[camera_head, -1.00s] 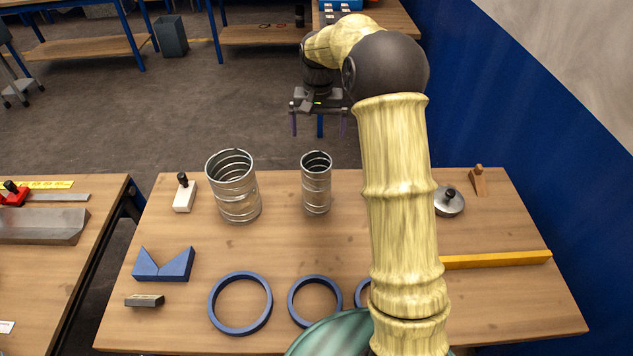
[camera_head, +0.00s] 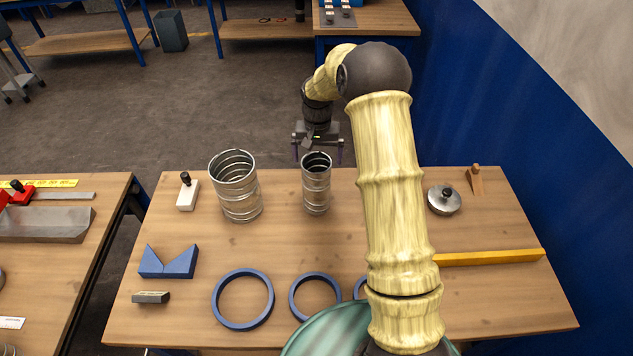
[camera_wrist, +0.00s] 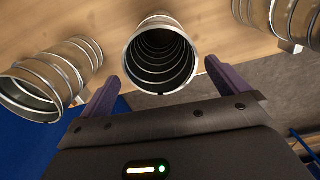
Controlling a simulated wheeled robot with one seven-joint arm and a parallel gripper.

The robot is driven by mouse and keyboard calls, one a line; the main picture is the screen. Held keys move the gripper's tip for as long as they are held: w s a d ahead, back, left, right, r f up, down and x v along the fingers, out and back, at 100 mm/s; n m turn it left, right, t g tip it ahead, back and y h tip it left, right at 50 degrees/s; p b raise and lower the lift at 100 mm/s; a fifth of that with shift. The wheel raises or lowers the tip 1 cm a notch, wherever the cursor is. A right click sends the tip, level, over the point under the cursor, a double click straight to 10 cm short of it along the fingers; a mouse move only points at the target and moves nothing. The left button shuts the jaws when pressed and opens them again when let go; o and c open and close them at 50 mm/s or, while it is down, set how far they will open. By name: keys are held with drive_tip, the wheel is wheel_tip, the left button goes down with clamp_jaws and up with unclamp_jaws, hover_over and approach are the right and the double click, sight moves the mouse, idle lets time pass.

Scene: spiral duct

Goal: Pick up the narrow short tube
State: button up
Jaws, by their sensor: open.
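A narrow ribbed metal tube (camera_head: 317,186) stands upright near the back edge of the table. My gripper (camera_head: 319,151) is open and empty, at the tube's far side and near its top rim, with one finger to each side in the picture. In the wrist view the tube's open mouth (camera_wrist: 160,56) lies between and a little ahead of the two purple fingers, with no clear contact. A second tube (camera_wrist: 48,80) shows at left in the wrist view; my arm hides it in the head view. I cannot tell which is shorter.
A wider ribbed tube (camera_head: 237,188) stands to the left. Blue rings (camera_head: 243,328) lie at the front. A blue V-block (camera_head: 168,262), a white block with a black knob (camera_head: 187,193), a metal disc (camera_head: 444,200) and a yellow bar (camera_head: 490,257) lie around. A blue wall is at right.

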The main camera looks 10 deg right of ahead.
sight(317, 166)
drive_tip(key=f+p, duration=0.2)
drive_tip(key=f, duration=0.1)
drive_tip(key=shift+s+a+f, duration=0.1)
drive_tip(key=shift+a, duration=0.1)
drive_tip(key=shift+f, duration=0.55)
drive_tip(key=shift+c, duration=0.2)
drive_tip(key=c, duration=1.5)
